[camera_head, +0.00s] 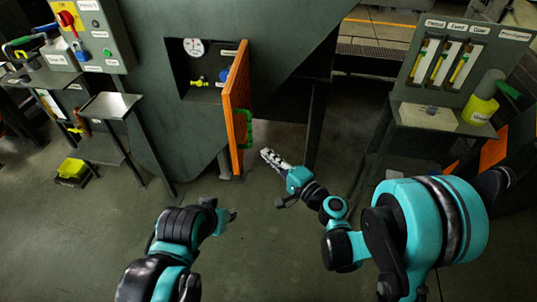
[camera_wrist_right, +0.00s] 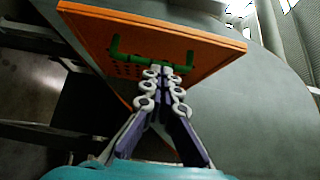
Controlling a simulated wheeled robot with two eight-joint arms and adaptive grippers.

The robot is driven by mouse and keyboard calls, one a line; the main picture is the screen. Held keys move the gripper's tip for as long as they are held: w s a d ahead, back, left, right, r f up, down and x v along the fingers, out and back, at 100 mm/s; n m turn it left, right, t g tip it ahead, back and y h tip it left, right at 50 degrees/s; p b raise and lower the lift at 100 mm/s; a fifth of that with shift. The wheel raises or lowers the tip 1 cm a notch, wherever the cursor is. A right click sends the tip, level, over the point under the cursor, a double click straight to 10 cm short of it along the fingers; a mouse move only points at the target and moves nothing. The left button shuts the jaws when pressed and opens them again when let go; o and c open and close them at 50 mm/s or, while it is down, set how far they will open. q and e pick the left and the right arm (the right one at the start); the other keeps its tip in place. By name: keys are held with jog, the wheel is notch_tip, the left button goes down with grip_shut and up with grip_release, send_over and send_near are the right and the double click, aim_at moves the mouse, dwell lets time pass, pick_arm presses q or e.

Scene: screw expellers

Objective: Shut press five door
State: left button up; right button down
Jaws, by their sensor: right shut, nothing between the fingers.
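The orange door (camera_head: 238,95) of the press stands open, swung out to the right of a square recess (camera_head: 203,72) in the dark press body. A green handle (camera_head: 246,128) is on the door's right side. My right gripper (camera_head: 264,152) is shut and empty, just right of the door's lower part. In the right wrist view the shut fingers (camera_wrist_right: 168,75) overlap the green handle (camera_wrist_right: 122,52) on the orange door (camera_wrist_right: 185,35); I cannot tell whether they touch. My left gripper (camera_head: 232,214) is low in the middle, apart from the door; its finger opening is unclear.
The recess holds a gauge (camera_head: 193,47) and a yellow-green valve (camera_head: 199,83). A control box (camera_head: 95,35) and a small side table (camera_head: 108,105) stand left. A rack with labelled tools (camera_head: 445,62) stands right. The floor (camera_head: 225,265) in front is clear.

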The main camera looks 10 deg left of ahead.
aim_at(234, 135)
jog(key=w+a, duration=0.1)
jog(key=a, duration=0.2)
jog(key=w+a+b, duration=0.1)
jog(key=w+a, duration=0.1)
jog(key=a, duration=0.1)
jog(key=w+a+b, duration=0.1)
jog(key=a, duration=0.2)
jog(key=shift+w+a, duration=0.15)
jog(key=shift+w, duration=0.1)
jog(key=shift+a, duration=0.1)
